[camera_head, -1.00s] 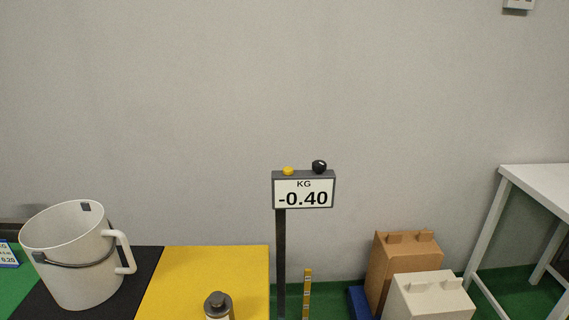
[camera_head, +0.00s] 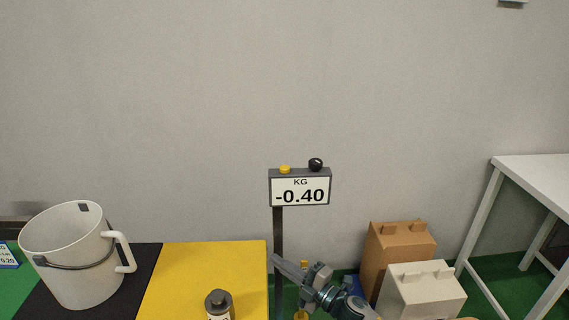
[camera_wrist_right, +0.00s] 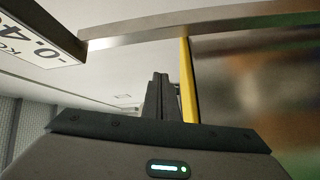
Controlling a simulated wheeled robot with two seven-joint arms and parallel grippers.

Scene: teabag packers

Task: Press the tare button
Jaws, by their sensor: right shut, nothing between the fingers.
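The scale display (camera_head: 300,191) reads KG -0.40 and stands on a dark post right of the yellow mat. On its top edge sit a yellow button (camera_head: 285,169) at the left and a black knob (camera_head: 316,164) at the right. I cannot read which one is the tare button. My right gripper (camera_head: 277,261) is shut and empty, below the display and close to the post in the picture. In the right wrist view its shut fingers (camera_wrist_right: 158,95) point up, and part of the display (camera_wrist_right: 38,32) shows at the upper left. My left gripper is not in view.
A white bucket-like jug (camera_head: 72,262) stands at the left. A dark-capped container (camera_head: 218,304) is on the yellow mat (camera_head: 205,262). A brown box (camera_head: 398,247) and a white box (camera_head: 425,292) stand at the right, before a white table (camera_head: 540,180).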

